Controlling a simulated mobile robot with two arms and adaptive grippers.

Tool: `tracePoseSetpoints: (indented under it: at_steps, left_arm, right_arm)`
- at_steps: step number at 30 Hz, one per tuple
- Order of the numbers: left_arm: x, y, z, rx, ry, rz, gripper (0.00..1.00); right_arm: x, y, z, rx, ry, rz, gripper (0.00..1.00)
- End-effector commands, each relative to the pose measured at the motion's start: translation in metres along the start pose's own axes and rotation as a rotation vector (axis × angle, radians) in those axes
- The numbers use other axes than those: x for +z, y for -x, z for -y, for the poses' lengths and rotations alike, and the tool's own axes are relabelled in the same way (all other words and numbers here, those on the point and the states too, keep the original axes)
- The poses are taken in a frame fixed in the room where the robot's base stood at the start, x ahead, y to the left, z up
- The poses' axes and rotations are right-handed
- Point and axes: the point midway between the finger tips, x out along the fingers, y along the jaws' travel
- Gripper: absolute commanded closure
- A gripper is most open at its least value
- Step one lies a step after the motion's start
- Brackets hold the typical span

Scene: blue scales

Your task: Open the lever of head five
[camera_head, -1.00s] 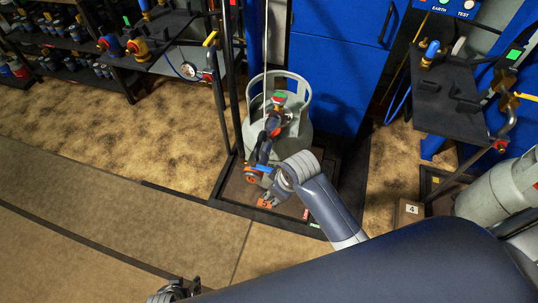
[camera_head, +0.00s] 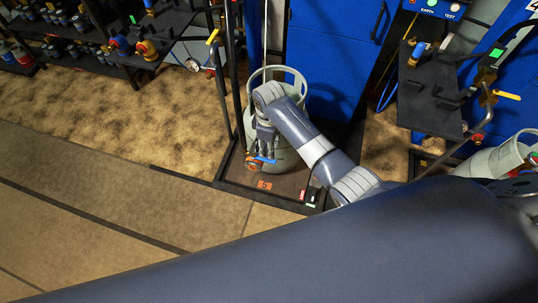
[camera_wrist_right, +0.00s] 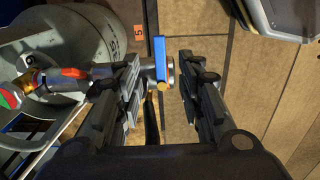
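The scale marked 5 (camera_head: 231,172) carries a grey gas cylinder (camera_head: 290,157). A blue lever (camera_head: 262,160) and an orange part (camera_head: 252,166) show at its front; the blue lever also shows in the right wrist view (camera_wrist_right: 160,55). My right gripper (camera_head: 264,148) reaches down over the cylinder's front, close above the lever. In the right wrist view its fingers (camera_wrist_right: 163,90) are apart, with the blue lever in line with the gap; no contact is clear. My right arm hides most of the filling head. My left gripper is not in view.
The cylinder's collar and red-orange valve part (camera_wrist_right: 72,74) are close beside the right gripper. A black post (camera_head: 235,75) stands left of the cylinder, a blue cabinet (camera_head: 335,60) behind. A neighbouring station with a yellow lever (camera_head: 507,95) is at right. Floor in front is clear.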

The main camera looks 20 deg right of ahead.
Motion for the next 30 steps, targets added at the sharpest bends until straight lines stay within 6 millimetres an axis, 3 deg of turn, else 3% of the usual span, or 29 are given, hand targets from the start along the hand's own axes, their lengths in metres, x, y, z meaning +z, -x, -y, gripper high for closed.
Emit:
tracePoseSetpoints:
  at_steps: [3,10,15,24,28,30]
  left_arm:
    - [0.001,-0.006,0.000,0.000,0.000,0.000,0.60]
    - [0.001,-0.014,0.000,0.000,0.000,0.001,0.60]
    - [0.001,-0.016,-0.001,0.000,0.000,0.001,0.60]
    - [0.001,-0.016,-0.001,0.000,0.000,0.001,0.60]
    - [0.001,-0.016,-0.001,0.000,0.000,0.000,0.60]
    - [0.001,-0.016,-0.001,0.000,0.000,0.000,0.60]
  right_arm:
    - [0.000,-0.027,0.001,-0.002,-0.001,0.002,0.65]
    - [-0.001,-0.063,0.000,0.000,-0.002,-0.001,0.65]
    - [-0.001,-0.074,0.000,0.001,-0.002,-0.002,0.65]
    - [-0.001,-0.076,0.000,0.001,-0.002,-0.002,0.65]
    - [0.000,-0.076,0.000,0.001,-0.002,-0.002,0.94]
    - [0.000,-0.076,0.000,0.001,-0.002,-0.002,1.00]
